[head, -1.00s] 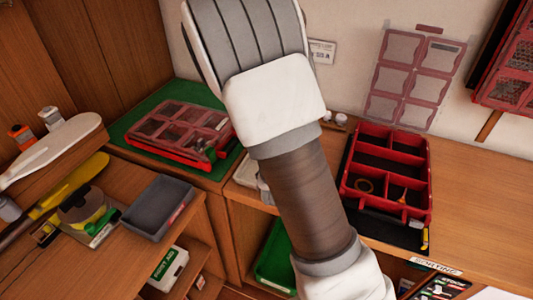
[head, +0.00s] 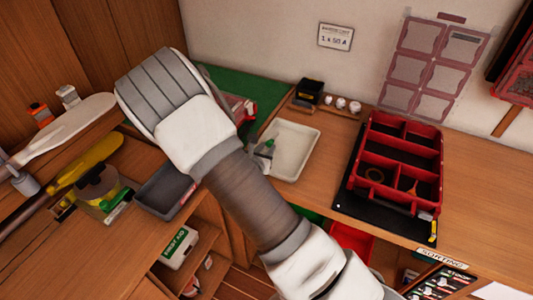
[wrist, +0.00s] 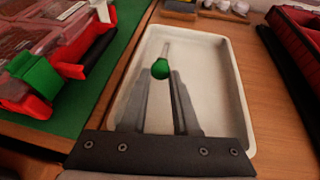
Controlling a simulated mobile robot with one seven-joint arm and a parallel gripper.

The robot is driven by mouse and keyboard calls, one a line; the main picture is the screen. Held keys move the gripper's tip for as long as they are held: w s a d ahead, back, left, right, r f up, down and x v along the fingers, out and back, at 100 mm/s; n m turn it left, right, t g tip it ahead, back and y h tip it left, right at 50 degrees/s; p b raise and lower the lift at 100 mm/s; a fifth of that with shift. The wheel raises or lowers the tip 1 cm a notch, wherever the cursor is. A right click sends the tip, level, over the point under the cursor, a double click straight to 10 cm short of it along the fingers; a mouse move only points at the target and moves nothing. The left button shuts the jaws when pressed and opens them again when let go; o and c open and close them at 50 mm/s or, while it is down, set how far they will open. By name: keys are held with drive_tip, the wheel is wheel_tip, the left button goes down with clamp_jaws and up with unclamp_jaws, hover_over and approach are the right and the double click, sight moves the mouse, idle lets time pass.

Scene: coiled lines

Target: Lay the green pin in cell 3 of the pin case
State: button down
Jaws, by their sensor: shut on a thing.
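My gripper (wrist: 159,75) is shut on the green pin (wrist: 160,71), holding it by its round green head. Its pale shaft points away, toward the top of the wrist view. The pin is over a white tray (wrist: 215,135); the height of the gap is unclear. A red case with clear lids (wrist: 60,45) lies on a green mat to the left. An open red box with compartments (head: 400,160) stands to the right. I cannot tell which is the pin case, and no cell numbers are readable.
Small white round pieces (head: 340,103) and a black-and-yellow item (head: 310,91) stand behind the white tray (head: 306,133). The open red box rests on a black mat (head: 355,208). A grey bin (head: 160,195) is at left. Bare wood shows right of the box.

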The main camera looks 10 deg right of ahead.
drive_tip(key=shift+f, duration=1.15)
drive_tip(key=shift+f, duration=0.3)
drive_tip(key=c, duration=0.7)
unclamp_jaws()
drive_tip(key=shift+r, duration=0.1)
drive_tip(key=shift+o, duration=0.2)
